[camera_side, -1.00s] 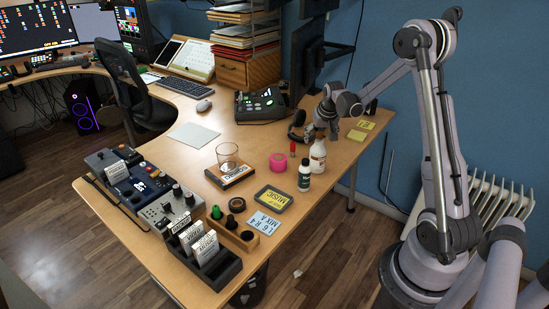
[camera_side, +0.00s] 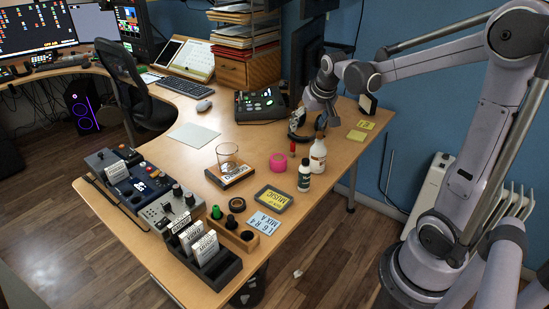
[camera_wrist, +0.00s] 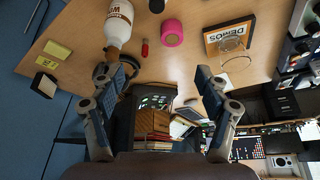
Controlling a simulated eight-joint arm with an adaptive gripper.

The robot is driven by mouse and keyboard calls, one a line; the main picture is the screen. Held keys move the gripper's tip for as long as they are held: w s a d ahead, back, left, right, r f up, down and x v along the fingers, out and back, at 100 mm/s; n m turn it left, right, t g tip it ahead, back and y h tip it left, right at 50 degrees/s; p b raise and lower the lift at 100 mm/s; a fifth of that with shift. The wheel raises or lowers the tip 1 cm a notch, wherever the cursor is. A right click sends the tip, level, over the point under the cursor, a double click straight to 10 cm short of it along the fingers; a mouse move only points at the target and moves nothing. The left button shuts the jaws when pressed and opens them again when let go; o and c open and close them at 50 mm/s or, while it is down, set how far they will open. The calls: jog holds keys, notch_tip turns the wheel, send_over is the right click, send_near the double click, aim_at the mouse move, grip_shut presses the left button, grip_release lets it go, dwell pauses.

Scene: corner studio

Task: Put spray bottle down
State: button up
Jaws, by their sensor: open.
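In the wrist view the bottle (camera_wrist: 118,22) shows at the top left, beyond the left fingertip and not between the fingers. My gripper (camera_side: 314,116) is above the desk, behind the bottle and apart from it. In the wrist view my gripper (camera_wrist: 163,82) has its two fingers spread wide with nothing held between them.
A small white bottle with a dark cap (camera_side: 304,176) stands close in front of the spray bottle. A pink roll (camera_side: 278,162) and a small red item (camera_side: 292,149) are to its left. Black headphones (camera_side: 297,124) lie beside my gripper. Yellow notes (camera_side: 357,135) lie at right.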

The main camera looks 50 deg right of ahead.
jog(key=s+a+n+t+y, duration=0.1)
jog(key=s+a+n, duration=0.2)
jog(key=a, duration=0.7)
jog(key=s+a+n+t+y, duration=0.1)
jog(key=s+a+n, duration=0.2)
jog(key=s+a, duration=0.5)
jog(key=a, duration=0.3)
jog(key=shift+a+r+n+t+y, duration=0.25)
jog(key=shift+r+n+t+y, duration=0.05)
jog(key=shift+t+y, duration=0.1)
